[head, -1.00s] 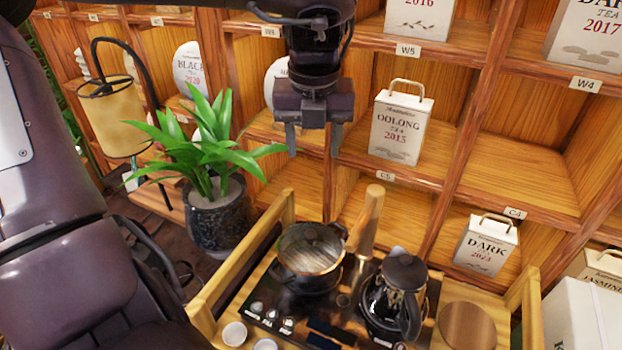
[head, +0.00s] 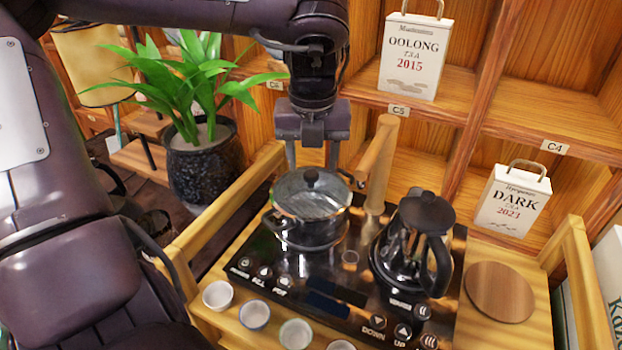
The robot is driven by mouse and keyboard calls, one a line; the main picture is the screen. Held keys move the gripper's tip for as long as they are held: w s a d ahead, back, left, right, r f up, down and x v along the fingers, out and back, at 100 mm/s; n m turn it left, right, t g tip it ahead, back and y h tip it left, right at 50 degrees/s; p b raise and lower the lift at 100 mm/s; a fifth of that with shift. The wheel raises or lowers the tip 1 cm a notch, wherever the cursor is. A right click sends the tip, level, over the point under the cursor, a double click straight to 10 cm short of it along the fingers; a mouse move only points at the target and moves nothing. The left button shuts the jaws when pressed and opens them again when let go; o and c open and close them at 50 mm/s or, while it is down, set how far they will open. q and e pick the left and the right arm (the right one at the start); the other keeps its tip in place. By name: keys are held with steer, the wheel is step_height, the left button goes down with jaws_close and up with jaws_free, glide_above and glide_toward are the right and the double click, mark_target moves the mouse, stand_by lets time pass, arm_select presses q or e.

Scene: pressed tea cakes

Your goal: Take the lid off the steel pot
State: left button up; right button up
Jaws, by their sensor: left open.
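The steel pot (head: 308,235) stands on the left side of a black hot plate. Its glass lid (head: 291,193) is on it, with a black knob (head: 311,176) on top. My left gripper (head: 312,158) points down with its two fingers apart. In the picture it sits just above and behind the knob, and nothing shows between the fingers. I cannot tell the exact gap in depth. My right gripper is not in view.
A dark glass kettle (head: 410,250) stands right of the pot. A round wooden board (head: 499,292) lies on the tray's right. Several small cups (head: 254,315) line the front. Wooden tray rails (head: 232,205) and a potted plant (head: 205,165) are nearby. Tea boxes stand on shelves behind.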

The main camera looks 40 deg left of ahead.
mark_target(311, 173)
arm_select(q)
steer(key=shift+w+a+f, duration=0.1)
steer(key=shift+a+f, duration=0.05)
steer(key=shift+f, duration=0.5)
steer(key=shift+w+a+f, duration=0.15)
steer(key=shift+a+f, duration=0.05)
steer(key=shift+f, duration=0.4)
steer(key=shift+w+a+f, duration=0.1)
steer(key=shift+a+f, duration=0.05)
steer(key=shift+f, duration=0.5)
jaws_close()
